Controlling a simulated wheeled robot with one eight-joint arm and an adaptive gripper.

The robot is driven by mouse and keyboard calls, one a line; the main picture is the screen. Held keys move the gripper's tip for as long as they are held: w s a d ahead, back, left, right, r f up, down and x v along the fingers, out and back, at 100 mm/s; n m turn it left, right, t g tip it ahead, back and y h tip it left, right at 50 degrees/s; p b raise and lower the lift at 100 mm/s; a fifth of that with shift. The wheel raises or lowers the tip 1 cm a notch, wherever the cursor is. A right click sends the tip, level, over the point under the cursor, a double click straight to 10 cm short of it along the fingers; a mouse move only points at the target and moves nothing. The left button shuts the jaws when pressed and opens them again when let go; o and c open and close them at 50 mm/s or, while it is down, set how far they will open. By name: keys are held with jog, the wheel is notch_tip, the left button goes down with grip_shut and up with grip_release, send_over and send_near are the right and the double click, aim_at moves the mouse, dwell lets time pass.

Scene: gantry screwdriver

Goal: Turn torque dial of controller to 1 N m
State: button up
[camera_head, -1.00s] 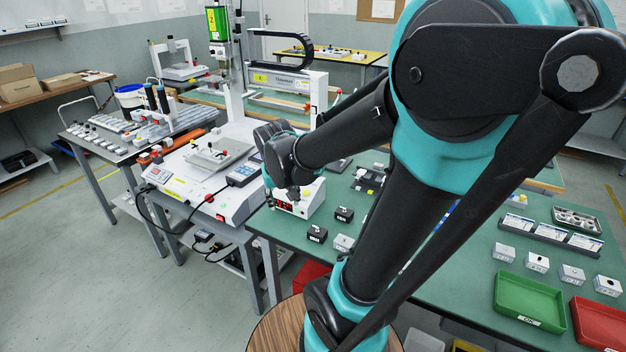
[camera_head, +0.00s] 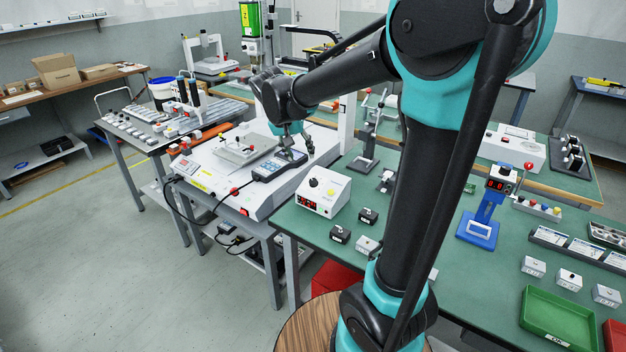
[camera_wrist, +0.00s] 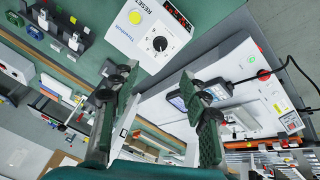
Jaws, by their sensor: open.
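The controller (camera_head: 323,191) is a white box with a red lit display, a yellow button and a black knob, standing at the left end of the green table. In the wrist view the controller (camera_wrist: 178,22) is at the top, with its black torque dial (camera_wrist: 160,43) and white pointer in plain sight. My gripper (camera_head: 297,150) is open and empty, in the head view left of and behind the controller, over the gantry's base. Its two fingers (camera_wrist: 158,80) are spread apart in the wrist view, touching nothing I can see.
A grey handheld pendant (camera_head: 279,166) lies on the white gantry base (camera_head: 215,178), near my gripper. Small black blocks (camera_head: 368,216) stand just right of the controller. A blue stand (camera_head: 484,222) with a red display is further right. The floor at left is clear.

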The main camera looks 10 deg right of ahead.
aim_at(313, 181)
jog(key=x, duration=1.5)
jog(key=shift+f, duration=0.1)
grip_shut()
